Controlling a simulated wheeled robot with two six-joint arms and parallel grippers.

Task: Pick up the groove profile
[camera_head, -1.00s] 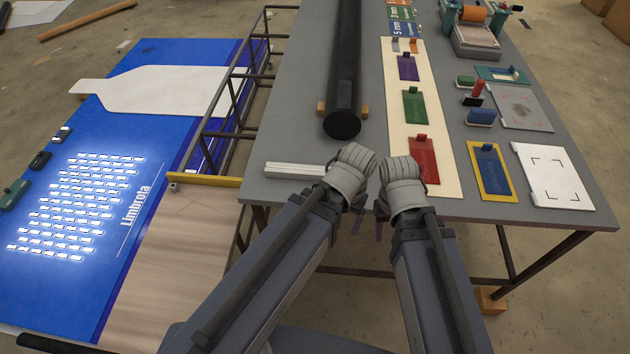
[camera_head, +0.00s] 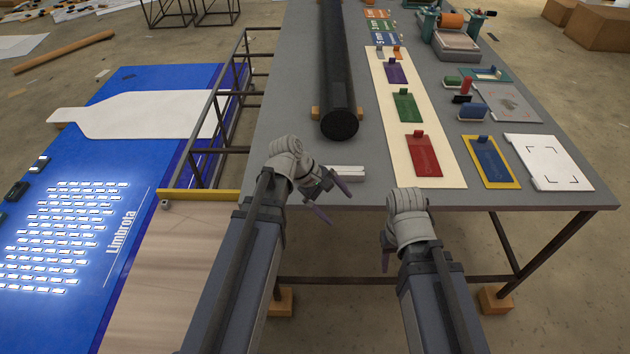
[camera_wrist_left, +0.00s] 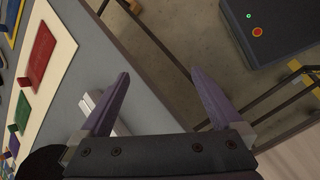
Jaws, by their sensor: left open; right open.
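The groove profile (camera_head: 347,173) is a pale, slim bar lying on the grey table near its front edge. In the head view its right end shows, and my left gripper and wrist hide the rest. My left gripper (camera_head: 333,201) is open, with its purple fingers just in front of the profile. In the left wrist view the profile (camera_wrist_left: 88,103) shows beside and behind the left-hand finger of my left gripper (camera_wrist_left: 159,73), not between the fingers. My right gripper (camera_head: 387,262) is open, in front of the table edge and away from the profile.
A black roll (camera_head: 338,70) rests on wooden blocks behind the profile. A cream board (camera_head: 402,140) with coloured plates lies to the right. A blue lit panel (camera_head: 100,160) is at left, beside a dark metal frame (camera_head: 222,120). The table's front edge is close to both grippers.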

